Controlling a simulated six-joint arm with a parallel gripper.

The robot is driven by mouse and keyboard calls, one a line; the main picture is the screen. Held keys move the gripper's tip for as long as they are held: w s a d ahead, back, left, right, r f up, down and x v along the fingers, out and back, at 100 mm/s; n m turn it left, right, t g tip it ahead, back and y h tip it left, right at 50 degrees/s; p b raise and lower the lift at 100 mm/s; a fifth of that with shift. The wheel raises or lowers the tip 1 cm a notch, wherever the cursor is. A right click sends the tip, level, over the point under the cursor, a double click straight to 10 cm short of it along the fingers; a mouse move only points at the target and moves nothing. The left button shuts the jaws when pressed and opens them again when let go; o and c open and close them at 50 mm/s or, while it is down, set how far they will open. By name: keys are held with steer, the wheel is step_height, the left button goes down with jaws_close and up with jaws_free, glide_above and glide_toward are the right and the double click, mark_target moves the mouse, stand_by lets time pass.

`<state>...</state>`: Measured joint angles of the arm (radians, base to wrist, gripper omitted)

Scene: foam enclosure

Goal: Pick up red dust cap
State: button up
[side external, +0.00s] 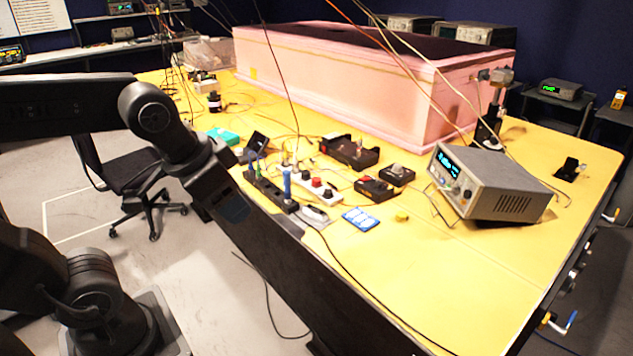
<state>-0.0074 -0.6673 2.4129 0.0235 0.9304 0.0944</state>
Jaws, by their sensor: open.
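My gripper (236,208) is at the end of my dark arm, pointing down and right beside the near-left edge of the yellow table (450,285). It is open and its fingers blend into the dark table side, so I cannot make out anything between them. No red dust cap can be told for certain. A small red spot (316,182) shows on a white power strip (322,190) lying on the table, right of and apart from my gripper. It is too small to identify.
A pink foam enclosure (345,85) stands at the back of the table. A grey bench instrument (500,185) sits at right. Black boxes (349,152), a blue-white card (361,219) and cables clutter the near-left part. The front right of the table is clear.

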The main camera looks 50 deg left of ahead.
steer(key=w+a+r+m+g+y, duration=0.1)
steer(key=w+r+m, duration=0.1)
steer(key=w, duration=0.3)
steer(key=w+a+r+m, duration=0.2)
steer(key=w+m, duration=0.1)
steer(key=w, duration=0.2)
steer(key=m+g+y, duration=0.3)
steer(key=m+g, duration=0.1)
steer(key=m, duration=0.8)
glide_above(317, 179)
steer(key=d, duration=0.2)
step_height(317, 179, down, 17)
steer(key=shift+r, duration=0.15)
steer(key=x, duration=0.5)
steer(key=shift+s+d, duration=0.1)
steer(key=shift+s, duration=0.05)
steer(key=c, duration=1)
